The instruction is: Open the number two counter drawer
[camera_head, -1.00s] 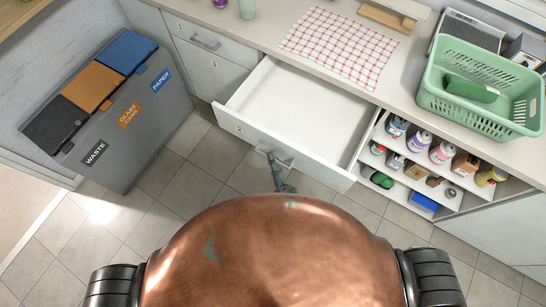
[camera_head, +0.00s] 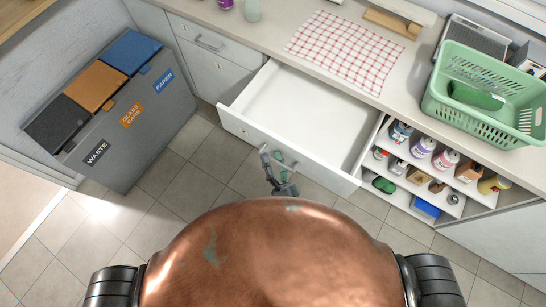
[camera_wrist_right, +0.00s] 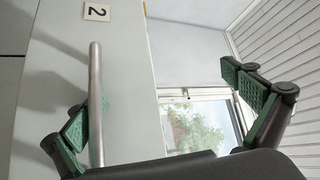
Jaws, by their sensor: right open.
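The number two drawer (camera_head: 310,108), white and empty inside, stands pulled well out from the counter. In the right wrist view its front (camera_wrist_right: 60,100) carries a "2" label (camera_wrist_right: 97,12) and a metal bar handle (camera_wrist_right: 96,105). My right gripper (camera_head: 272,156) is at the drawer front, by the handle, with its fingers spread. In the wrist view the open jaws (camera_wrist_right: 165,110) hold nothing; the handle lies between them, close to the left-hand finger, and whether they touch is unclear. My left gripper is not in view.
A closed drawer (camera_head: 212,42) is left of the open one. Open shelves (camera_head: 430,175) with bottles are at its right. Sorting bins (camera_head: 125,130) stand at the left. A green basket (camera_head: 490,115) and a checked cloth (camera_head: 343,45) are on the counter. The tiled floor is clear.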

